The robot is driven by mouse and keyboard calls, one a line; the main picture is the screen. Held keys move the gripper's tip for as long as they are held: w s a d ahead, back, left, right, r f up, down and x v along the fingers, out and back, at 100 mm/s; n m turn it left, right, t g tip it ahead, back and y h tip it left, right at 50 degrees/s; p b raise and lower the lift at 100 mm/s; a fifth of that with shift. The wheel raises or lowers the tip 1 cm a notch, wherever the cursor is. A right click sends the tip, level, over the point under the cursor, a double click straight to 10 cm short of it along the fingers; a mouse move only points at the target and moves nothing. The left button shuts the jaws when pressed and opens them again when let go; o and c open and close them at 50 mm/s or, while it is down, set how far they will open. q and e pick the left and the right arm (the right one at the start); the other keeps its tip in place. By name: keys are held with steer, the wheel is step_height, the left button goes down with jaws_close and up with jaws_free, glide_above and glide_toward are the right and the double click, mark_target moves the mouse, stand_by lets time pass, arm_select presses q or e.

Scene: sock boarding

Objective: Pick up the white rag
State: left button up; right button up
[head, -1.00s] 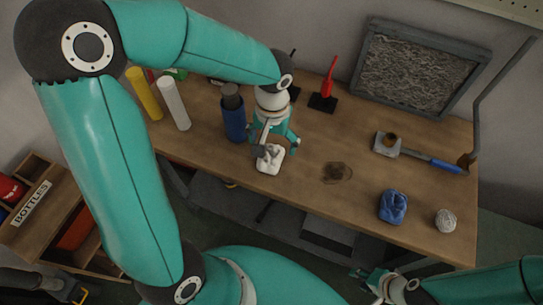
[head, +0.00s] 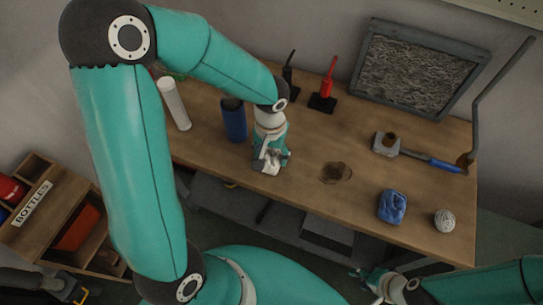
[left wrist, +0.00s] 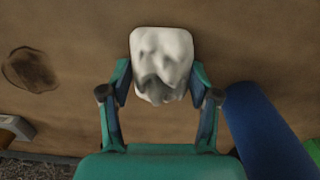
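The white rag (left wrist: 162,55) is a crumpled white lump on the wooden table. In the left wrist view it lies between the two fingertips of my left gripper (left wrist: 160,78), which stand apart on either side of it. Whether the fingers touch its sides is not clear. In the head view my left gripper (head: 270,160) points down over the rag near the table's front edge and hides most of it. My right gripper (head: 372,284) is empty, low in front of the table, with its fingers apart.
A blue bottle (head: 234,120) stands close left of my left gripper; it also shows in the left wrist view (left wrist: 265,135). A white tube (head: 174,103) is further left. A dark stain (head: 335,173), blue rag (head: 392,206) and pale ball (head: 445,220) are to the right.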

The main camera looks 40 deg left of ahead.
mark_target(271, 153)
arm_select(q)
steer(key=c, duration=0.4)
steer(key=shift+o, duration=0.2)
steer(key=shift+r, duration=0.1)
step_height(271, 153, up, 20)
steer(key=p, duration=0.1)
